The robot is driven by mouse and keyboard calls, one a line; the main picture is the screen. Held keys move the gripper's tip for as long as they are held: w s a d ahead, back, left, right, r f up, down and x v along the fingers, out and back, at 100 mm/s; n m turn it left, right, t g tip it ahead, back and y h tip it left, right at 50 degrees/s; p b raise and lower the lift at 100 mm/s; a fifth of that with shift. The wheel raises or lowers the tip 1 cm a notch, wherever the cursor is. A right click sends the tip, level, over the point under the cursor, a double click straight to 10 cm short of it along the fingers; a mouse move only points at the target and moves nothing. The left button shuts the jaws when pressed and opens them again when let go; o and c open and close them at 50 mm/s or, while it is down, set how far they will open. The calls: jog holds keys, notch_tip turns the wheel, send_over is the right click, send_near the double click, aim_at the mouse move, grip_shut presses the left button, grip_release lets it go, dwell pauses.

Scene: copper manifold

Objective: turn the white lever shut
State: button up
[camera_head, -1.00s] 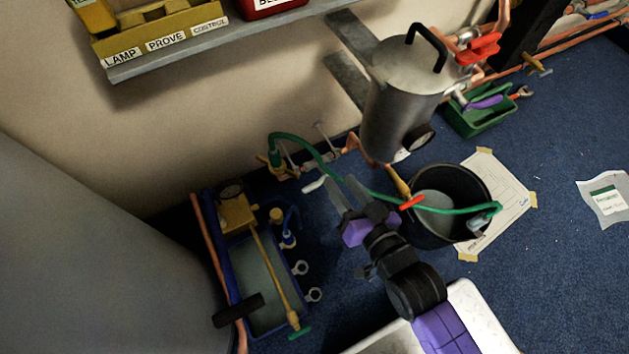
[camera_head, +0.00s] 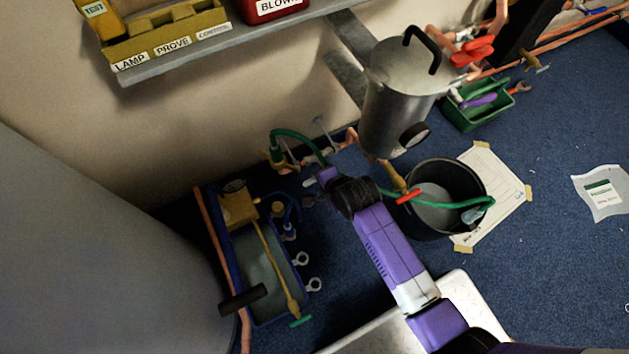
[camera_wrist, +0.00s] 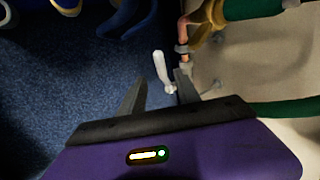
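The white lever (camera_wrist: 162,69) shows in the wrist view, just beyond and between my fingertips, beside a copper pipe with fittings (camera_wrist: 183,32). My gripper (camera_wrist: 162,80) is open, with one finger left of the lever and the other right of it. I cannot tell whether either finger touches it. In the head view only a small pale end of the lever (camera_head: 309,183) shows, left of my purple gripper body (camera_head: 328,177).
A green hose (camera_head: 290,135) runs behind my arm to a black bucket (camera_head: 445,225). A steel tank (camera_head: 392,110) stands behind. A blue tray with a pump (camera_head: 262,290) lies to the left.

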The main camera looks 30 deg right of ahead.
aim_at(313, 181)
jog(key=b+x, duration=0.3)
jog(key=x, duration=0.3)
jog(key=shift+w+f, duration=0.1)
grip_shut()
dwell(1.3)
